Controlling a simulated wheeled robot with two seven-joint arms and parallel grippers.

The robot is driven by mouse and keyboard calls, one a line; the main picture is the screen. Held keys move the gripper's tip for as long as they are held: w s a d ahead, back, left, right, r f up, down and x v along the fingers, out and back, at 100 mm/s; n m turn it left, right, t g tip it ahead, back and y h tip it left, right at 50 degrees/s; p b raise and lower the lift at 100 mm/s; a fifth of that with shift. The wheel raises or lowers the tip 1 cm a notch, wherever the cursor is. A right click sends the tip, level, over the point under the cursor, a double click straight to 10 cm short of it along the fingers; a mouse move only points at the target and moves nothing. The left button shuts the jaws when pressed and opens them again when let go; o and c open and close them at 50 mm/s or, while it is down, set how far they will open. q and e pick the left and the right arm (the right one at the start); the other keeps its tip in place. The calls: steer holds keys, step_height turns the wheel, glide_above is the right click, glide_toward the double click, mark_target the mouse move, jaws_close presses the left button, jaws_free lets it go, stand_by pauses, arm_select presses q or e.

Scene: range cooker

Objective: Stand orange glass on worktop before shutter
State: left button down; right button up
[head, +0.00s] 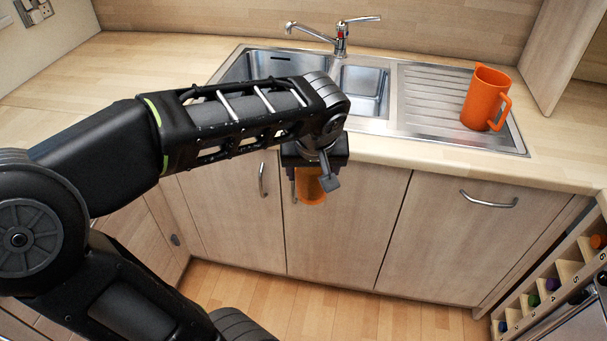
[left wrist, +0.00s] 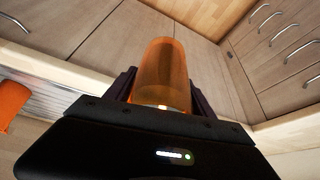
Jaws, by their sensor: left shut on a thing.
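The orange glass (head: 311,188) is a translucent tumbler, mostly hidden in the head view behind my left gripper. My left gripper (head: 313,178) is shut on it and holds it in the air in front of the cupboard doors, below the worktop's front edge. In the left wrist view the glass (left wrist: 166,75) stands out between the two dark fingers of my left gripper (left wrist: 163,95). The worktop (head: 165,62) has a clear stretch left of the sink. The shutter may be the pale wooden panel (head: 560,45) at the upper right; I cannot tell for sure. My right gripper is not in view.
An orange jug (head: 485,98) stands on the sink's drainer (head: 430,95). The steel sink (head: 362,88) with its tap (head: 341,38) lies behind my left arm. A rack with coloured items (head: 545,290) is at the lower right. Wall sockets (head: 33,10) are at the upper left.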

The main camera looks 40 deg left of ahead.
arm_select(q)
steer(key=w+d+f+m+t+h+b, duration=0.1)
steer(key=w+d+f+m, duration=0.2)
steer(key=w, duration=0.2)
steer(key=w+d+f+m+h+b, duration=0.1)
steer(key=w+d+f+m+b, duration=0.15)
steer(key=w, duration=0.25)
steer(key=w+d+f+m+b, duration=0.1)
steer(key=w+d+f, duration=0.1)
steer(key=d+f, duration=0.2)
steer(key=w+d+f+m+h+b, duration=0.1)
steer(key=d+f, duration=0.3)
steer(key=f, duration=0.5)
steer(key=shift+w+d+f+m+b, duration=0.25)
steer(key=shift+w+d+m+b, duration=0.15)
steer(key=shift+w+m+b, duration=0.1)
